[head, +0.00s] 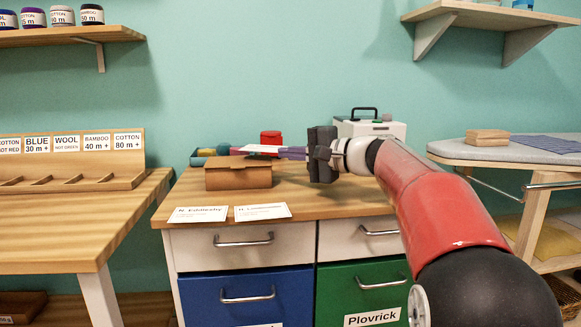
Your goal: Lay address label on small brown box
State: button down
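The small brown box (238,178) stands closed on the wooden top of the drawer cabinet. My gripper (284,152) comes in from the right, its fingers pointing left, beside and slightly above the box. Two more white address cards lie near the cabinet's front edge, a left one (198,214) and a right one (262,212).
Behind the box are coloured rolls (205,155) and a red container (271,138). A white machine (370,128) stands behind my arm. A wooden rack (70,165) is on the left table; an ironing board (510,150) with a wooden block (487,137) is at right.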

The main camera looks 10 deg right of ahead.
jog(key=shift+f, duration=1.05)
jog(key=shift+f, duration=0.1)
jog(key=shift+f+b, duration=0.15)
jog(key=shift+b, duration=0.2)
jog(key=c, duration=1.8)
grip_release()
jog(key=shift+o, duration=0.2)
jog(key=shift+r, duration=0.25)
jog(key=v, duration=1.2)
